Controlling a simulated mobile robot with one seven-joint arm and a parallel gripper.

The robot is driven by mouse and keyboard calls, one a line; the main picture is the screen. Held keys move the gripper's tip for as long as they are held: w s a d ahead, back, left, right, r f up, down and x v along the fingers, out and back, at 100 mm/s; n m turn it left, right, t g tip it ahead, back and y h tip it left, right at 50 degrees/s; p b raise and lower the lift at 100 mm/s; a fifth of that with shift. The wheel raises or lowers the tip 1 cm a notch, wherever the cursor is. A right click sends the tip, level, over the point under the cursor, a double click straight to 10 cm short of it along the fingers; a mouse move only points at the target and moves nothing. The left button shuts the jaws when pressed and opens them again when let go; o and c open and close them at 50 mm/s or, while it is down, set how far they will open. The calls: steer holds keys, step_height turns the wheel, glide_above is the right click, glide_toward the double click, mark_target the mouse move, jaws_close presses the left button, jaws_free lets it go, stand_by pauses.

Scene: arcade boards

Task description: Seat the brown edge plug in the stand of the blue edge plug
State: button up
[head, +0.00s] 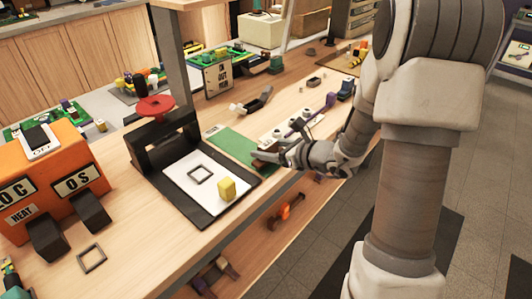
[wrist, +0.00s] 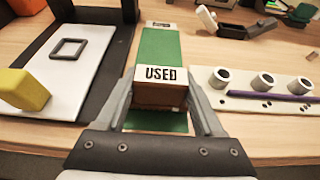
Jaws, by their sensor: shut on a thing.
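My gripper (wrist: 160,94) is shut on a brown block, which I take as the brown edge plug (wrist: 160,99). Both fingers press its sides, over the near part of a green mat (wrist: 160,47). A white label reading USED shows at the block's upper edge; I cannot tell if it is on the block or the mat. In the head view my gripper (head: 264,157) is low at the mat's near end and mostly hides the block. A dark blue piece (head: 346,90), likely the blue edge plug, stands farther back on the table; its stand is not clear.
Right of the mat is a white strip with round sockets (wrist: 265,101) and a purple rod (wrist: 270,96). Left is a black press frame (head: 160,140) over a white sheet with a yellow block (head: 227,188). A dark grey piece (head: 313,82) sits near the blue one.

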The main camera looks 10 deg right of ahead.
mark_target(266, 148)
steer(key=shift+r+p, duration=1.85)
steer(key=shift+r, duration=0.7)
steer(key=shift+f, duration=0.1)
steer(key=s+f, duration=0.1)
steer(key=s+m, duration=0.1)
steer(key=shift+s+a+f+t+h, duration=0.1)
steer(key=shift+s+f+t+h, duration=0.25)
steer(key=shift+s+t+h, duration=0.05)
steer(key=shift+s+f, duration=0.2)
steer(key=shift+s, duration=0.15)
steer(key=shift+d+h, duration=0.2)
steer(key=shift+h, duration=0.2)
